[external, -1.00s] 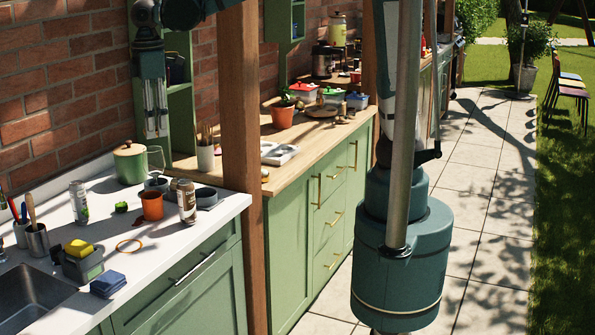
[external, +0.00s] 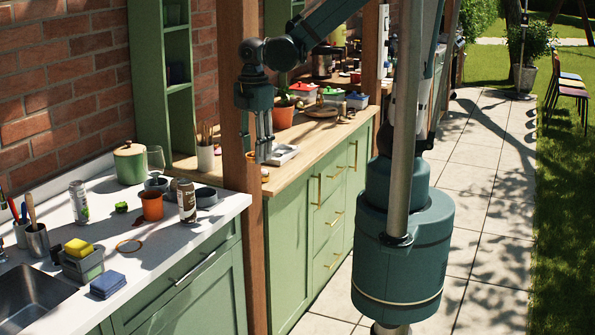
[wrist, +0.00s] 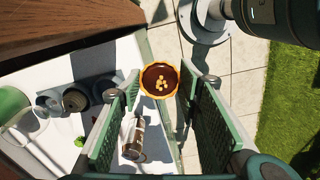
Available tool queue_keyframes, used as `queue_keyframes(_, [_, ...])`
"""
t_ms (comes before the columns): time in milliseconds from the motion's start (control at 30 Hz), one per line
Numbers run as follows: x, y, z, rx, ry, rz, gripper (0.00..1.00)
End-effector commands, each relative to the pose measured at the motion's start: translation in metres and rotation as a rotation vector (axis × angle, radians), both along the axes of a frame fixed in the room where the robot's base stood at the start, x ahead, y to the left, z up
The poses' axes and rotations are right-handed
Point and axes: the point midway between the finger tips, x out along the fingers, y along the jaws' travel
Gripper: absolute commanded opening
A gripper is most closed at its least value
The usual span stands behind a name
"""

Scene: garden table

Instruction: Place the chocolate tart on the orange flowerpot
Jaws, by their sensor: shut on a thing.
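The chocolate tart (wrist: 161,80) shows in the wrist view, with an orange-brown crust, dark filling and pale pieces on top. It sits between the fingertips of my gripper (wrist: 158,88), which is shut on it. In the external view my gripper (external: 264,153) hangs pointing down in front of the wooden post; the tart is hard to make out there. The small orange flowerpot (external: 151,206) stands upright on the white counter, left of and lower than my gripper. I cannot make out the flowerpot in the wrist view.
A can (external: 187,201) stands right beside the flowerpot, with a dark bowl (external: 206,197) behind it. A wine glass (external: 156,163) and green canister (external: 130,164) stand behind. A wooden post (external: 240,100) rises at the counter's end. A larger terracotta pot (external: 283,117) holds a plant.

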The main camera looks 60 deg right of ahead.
Motion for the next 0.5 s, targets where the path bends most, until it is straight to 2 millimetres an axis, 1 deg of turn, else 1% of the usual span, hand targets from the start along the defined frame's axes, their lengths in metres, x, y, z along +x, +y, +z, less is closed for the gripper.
queue_keyframes(33, [-0.011,-0.010,-0.004,0.000,0.000,0.010,0.22])
queue_keyframes(100, [-0.024,-0.021,-0.010,0.000,0.000,0.029,0.22])
queue_keyframes(200, [-0.037,-0.036,-0.016,0.000,0.000,0.048,0.22])
queue_keyframes(333, [-0.046,-0.055,-0.018,0.000,0.000,0.061,0.22])
queue_keyframes(500, [-0.049,-0.077,-0.015,0.000,0.000,0.064,0.22])
